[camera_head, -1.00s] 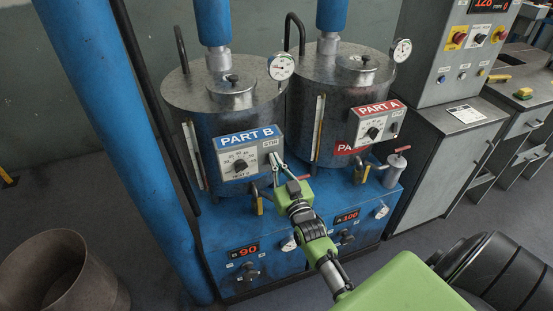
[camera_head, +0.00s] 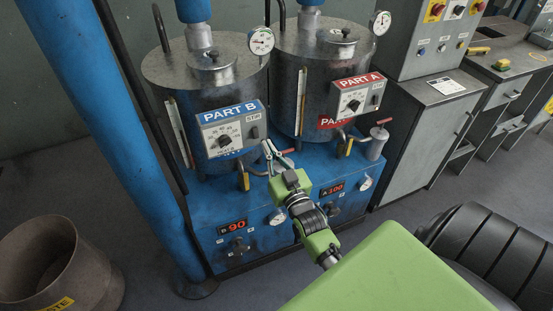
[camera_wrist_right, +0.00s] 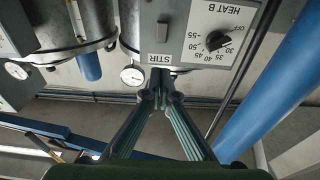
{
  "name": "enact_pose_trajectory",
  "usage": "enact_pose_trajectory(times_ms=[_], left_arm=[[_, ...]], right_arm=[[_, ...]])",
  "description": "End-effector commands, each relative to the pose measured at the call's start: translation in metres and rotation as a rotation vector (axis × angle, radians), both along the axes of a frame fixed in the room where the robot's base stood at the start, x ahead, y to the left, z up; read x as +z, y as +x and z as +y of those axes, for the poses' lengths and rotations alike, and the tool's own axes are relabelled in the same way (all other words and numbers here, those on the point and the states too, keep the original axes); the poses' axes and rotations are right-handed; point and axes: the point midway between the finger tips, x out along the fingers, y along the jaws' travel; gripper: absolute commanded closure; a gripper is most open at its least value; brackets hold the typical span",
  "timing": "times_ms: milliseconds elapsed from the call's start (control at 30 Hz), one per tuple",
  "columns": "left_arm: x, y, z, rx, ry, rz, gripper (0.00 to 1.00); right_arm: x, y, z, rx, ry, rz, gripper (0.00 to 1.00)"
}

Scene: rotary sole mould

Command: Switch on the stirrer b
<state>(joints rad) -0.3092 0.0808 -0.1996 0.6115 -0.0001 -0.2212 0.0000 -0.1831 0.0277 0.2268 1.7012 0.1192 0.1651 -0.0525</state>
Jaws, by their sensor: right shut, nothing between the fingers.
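The PART B tank (camera_head: 205,95) carries a control panel (camera_head: 210,143) with a blue label, a black dial and a STIR switch (camera_head: 254,132) at its right end. In the right wrist view the panel appears upside down, with the STIR switch (camera_wrist_right: 162,33) as a small grey rocker above its label. I cannot tell its position. My right gripper (camera_head: 267,146) is shut and empty, its tips just below and right of the switch in the head view, apart from it. In the wrist view its tips (camera_wrist_right: 160,80) point towards the STIR label. My left gripper is out of view.
The PART A tank (camera_head: 318,85) with a similar panel (camera_head: 357,96) stands close on the right. Gauges, valves and a red-handled fitting (camera_head: 378,140) crowd the blue base (camera_head: 205,222). A blue column (camera_head: 90,130) and a waste bin (camera_head: 65,265) are on the left.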

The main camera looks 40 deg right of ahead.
Motion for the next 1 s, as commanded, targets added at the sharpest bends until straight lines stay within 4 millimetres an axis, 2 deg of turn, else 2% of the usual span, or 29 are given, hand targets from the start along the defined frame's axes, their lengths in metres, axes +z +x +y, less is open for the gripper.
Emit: enact_pose_trajectory(times_ms=[100,200,333,500,1000], left_arm=[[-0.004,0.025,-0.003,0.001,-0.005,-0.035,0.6],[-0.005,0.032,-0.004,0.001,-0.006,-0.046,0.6],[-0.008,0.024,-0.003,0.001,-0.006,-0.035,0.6],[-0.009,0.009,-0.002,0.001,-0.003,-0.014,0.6],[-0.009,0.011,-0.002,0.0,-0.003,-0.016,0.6]], right_arm=[[0.001,-0.021,0.005,-0.001,0.002,0.003,1.0],[0.005,-0.034,0.008,-0.001,0.001,0.002,1.0],[0.009,-0.044,0.01,-0.001,0.0,0.001,1.0],[0.01,-0.048,0.011,-0.001,0.0,0.001,1.0],[0.009,-0.048,0.011,0.0,0.001,0.003,1.0]])
